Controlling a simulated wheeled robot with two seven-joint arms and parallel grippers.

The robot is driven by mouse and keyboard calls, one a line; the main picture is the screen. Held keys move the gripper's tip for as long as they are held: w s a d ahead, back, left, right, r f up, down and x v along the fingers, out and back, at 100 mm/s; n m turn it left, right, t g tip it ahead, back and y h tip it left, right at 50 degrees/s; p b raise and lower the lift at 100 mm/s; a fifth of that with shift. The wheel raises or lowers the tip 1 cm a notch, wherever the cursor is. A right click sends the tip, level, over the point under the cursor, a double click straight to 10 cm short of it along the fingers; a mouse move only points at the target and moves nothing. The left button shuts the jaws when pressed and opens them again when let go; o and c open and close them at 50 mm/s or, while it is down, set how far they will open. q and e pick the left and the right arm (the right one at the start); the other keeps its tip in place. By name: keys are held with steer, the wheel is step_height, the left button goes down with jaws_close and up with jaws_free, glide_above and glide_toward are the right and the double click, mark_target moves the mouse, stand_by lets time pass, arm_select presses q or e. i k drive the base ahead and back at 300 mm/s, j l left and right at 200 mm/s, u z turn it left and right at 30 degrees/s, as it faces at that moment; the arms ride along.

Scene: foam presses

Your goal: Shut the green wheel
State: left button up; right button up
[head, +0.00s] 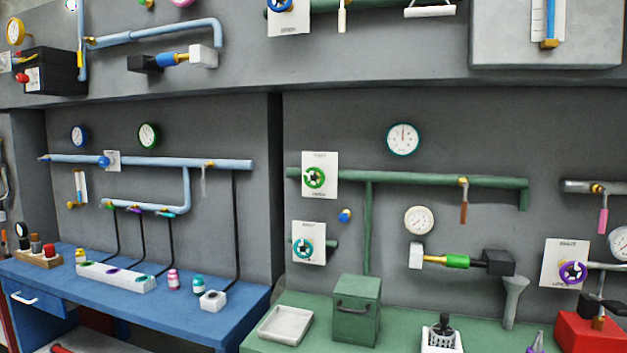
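The green wheel (315,177) is a small handwheel in front of a white label plate (319,160), at the left end of a green pipe (410,179) on the grey wall. It is right of the picture's middle line of wall panels, above the green bench. The print on the plate is too small to read. How far the wheel is turned cannot be told. A teal wheel (303,248) on its own white plate sits just below it. Neither of my grippers is in view, and nothing touches the green wheel.
The green bench (385,316) below holds a white tray (285,324), a green box (357,310) and a funnel (513,300). A purple wheel (572,273) is at the right. A blue bench (225,325) stands left. The space before the green wheel looks clear.

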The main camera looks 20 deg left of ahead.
mark_target(315, 178)
steer(key=i+j+z, duration=0.25)
steer(key=i+j, duration=0.3)
steer(key=i+j+z, duration=0.2)
steer(key=i+j, duration=0.35)
steer(key=j, duration=0.1)
